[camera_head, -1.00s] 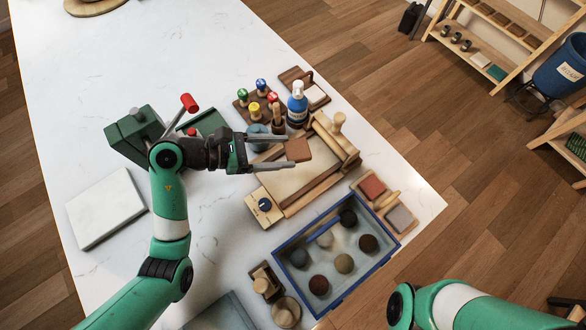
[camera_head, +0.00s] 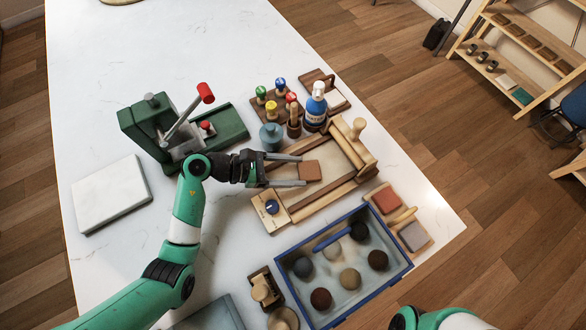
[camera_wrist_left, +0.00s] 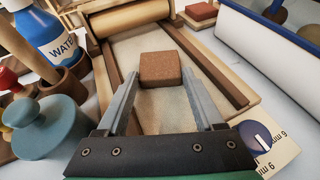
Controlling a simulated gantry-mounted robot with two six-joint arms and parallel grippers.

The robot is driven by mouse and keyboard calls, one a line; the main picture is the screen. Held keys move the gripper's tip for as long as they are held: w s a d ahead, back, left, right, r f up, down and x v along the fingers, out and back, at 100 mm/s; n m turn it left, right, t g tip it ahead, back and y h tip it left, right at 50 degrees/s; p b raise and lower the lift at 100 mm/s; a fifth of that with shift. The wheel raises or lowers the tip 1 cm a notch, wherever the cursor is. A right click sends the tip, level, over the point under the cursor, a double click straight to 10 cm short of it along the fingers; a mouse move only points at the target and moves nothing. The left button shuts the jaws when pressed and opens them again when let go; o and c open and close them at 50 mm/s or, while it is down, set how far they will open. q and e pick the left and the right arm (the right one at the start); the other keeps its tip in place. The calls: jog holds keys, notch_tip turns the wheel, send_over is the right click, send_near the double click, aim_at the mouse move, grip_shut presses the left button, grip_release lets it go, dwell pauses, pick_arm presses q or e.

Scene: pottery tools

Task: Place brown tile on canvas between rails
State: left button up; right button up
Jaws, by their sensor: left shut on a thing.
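The brown tile (camera_head: 310,171) is a small square block over the pale canvas (camera_head: 333,155) of the wooden board. My left gripper (camera_head: 303,171) is shut on the tile, with one finger on each side. In the left wrist view the tile (camera_wrist_left: 160,70) sits between the fingertips, over the canvas (camera_wrist_left: 165,112) and between the two wooden rails (camera_wrist_left: 212,70). I cannot tell whether the tile touches the canvas. My right gripper is out of view.
A roller (camera_wrist_left: 130,17) lies across the board's far end. A blue water bottle (camera_head: 315,107) and a teal lidded jar (camera_head: 271,137) stand close behind. A blue-rimmed tray (camera_head: 290,257) with several balls is in front. A green press (camera_head: 150,125) stands left.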

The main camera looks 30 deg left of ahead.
pick_arm(q)
jog(key=shift+f, duration=0.2)
jog(key=o, duration=1.1)
jog(key=shift+o, duration=0.2)
jog(key=shift+r, duration=0.1)
jog(key=shift+r, duration=0.2)
jog(key=shift+s+a+r, duration=0.15)
jog(key=shift+s+a, duration=0.05)
jog(key=shift+a, duration=0.1)
jog(key=p+v, duration=0.2)
jog(key=v, duration=0.9)
jog(key=shift+a, duration=0.15)
